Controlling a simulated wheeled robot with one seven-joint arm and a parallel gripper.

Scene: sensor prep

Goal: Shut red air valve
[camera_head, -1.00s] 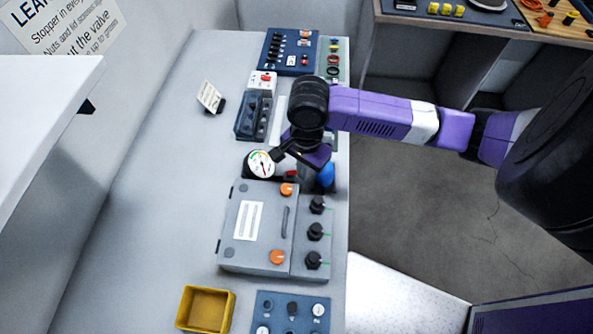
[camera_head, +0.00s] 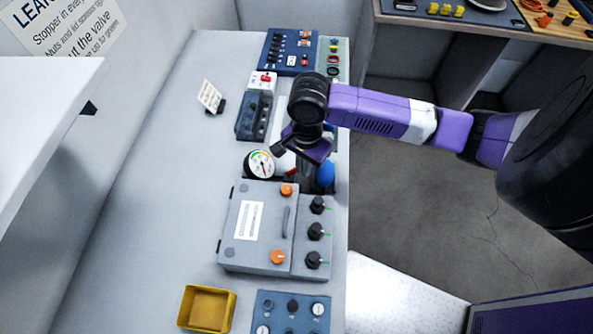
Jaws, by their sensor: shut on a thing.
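The red air valve (camera_head: 291,173) is mostly hidden under my gripper; only a little red shows between the round pressure gauge and the blue part. My gripper (camera_head: 303,152) reaches over it from the right, pointing down, and is shut on the valve handle. The exact contact and the handle's angle are hidden by the gripper body. The pressure gauge (camera_head: 260,164), with a white face and coloured arc, stands just left of the gripper. A blue rounded part (camera_head: 325,174) sits just right of it.
A grey lidded box (camera_head: 256,222) with orange knobs and black knobs stands in front of the valve. Behind are a dark blue rack (camera_head: 253,116) and a blue panel (camera_head: 290,52). A yellow tray (camera_head: 206,309) lies at the front. The bench's left side is mostly clear.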

